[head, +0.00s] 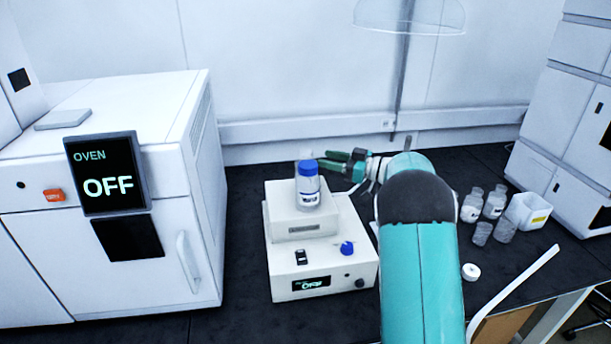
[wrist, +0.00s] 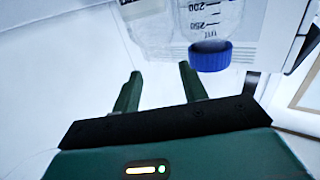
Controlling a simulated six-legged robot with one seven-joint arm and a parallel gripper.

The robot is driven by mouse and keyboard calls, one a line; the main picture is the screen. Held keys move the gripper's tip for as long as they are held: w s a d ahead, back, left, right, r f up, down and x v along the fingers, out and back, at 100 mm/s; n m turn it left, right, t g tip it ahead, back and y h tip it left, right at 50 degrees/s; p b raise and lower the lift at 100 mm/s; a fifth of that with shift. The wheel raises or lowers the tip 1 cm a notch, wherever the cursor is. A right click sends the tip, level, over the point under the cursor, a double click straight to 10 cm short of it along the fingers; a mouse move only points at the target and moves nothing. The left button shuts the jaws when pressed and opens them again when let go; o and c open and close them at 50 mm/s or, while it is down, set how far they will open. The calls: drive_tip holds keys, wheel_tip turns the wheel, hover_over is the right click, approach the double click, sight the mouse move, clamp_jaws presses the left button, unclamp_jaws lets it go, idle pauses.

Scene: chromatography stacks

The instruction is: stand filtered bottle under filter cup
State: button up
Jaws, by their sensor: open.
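A clear bottle with a blue cap (head: 308,168) and a white label stands upright on the raised back block of a white instrument. Part of a clear vessel (head: 304,155) shows just behind its cap; I cannot tell whether it is the filter cup. In the wrist view, the picture is upside down: a graduated clear vessel with a blue cap (wrist: 210,57) is ahead, with another clear vessel (wrist: 150,28) beside it. My gripper (head: 322,161) is behind and right of the capped bottle in the head view. Its green fingers (wrist: 158,75) are apart with nothing between them.
The white instrument (head: 323,268) reads OFF and has a blue knob. An oven (head: 205,230) stands at left. At right are several small bottles and cups (head: 495,203), a white box (head: 527,212) and a white cap (head: 470,271). The dark bench between oven and instrument is clear.

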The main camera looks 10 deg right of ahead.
sight(311, 152)
drive_tip(key=shift+x, duration=3.15)
drive_tip(key=shift+r, duration=0.2)
clamp_jaws()
